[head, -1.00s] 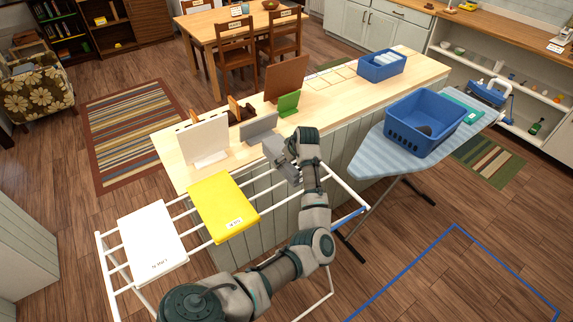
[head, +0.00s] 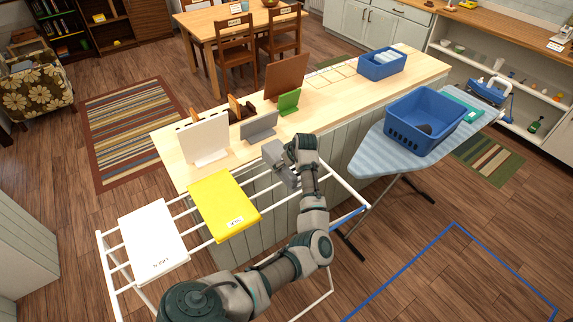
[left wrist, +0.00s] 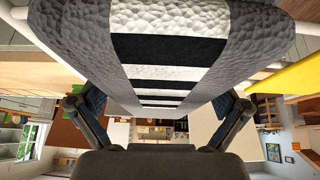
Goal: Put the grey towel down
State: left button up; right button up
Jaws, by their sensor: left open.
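In the left wrist view a grey and white textured towel with black stripes (left wrist: 75,35) fills the top and middle, very close and between the spread fingers. My left gripper (left wrist: 160,112) is open there; whether a finger touches the cloth is unclear. In the head view my left gripper (head: 285,168) is over the right part of the white drying rack (head: 333,172), beside the counter's near edge. A grey shape at it is too small to tell apart from the gripper. A white towel (head: 152,240) and a yellow towel (head: 222,203) lie on the rack. My right gripper is not in view.
The wooden counter (head: 330,105) carries a grey stand (head: 259,127), a white stand (head: 205,140), a green stand (head: 289,101) and a brown stand (head: 287,75). A blue basket (head: 405,138) stands on the ironing board (head: 365,163) at the right.

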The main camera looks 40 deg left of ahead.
pick_arm(q)
jog(key=v, duration=1.1)
jog(key=shift+r+b, duration=0.2)
jog(key=shift+b, duration=0.2)
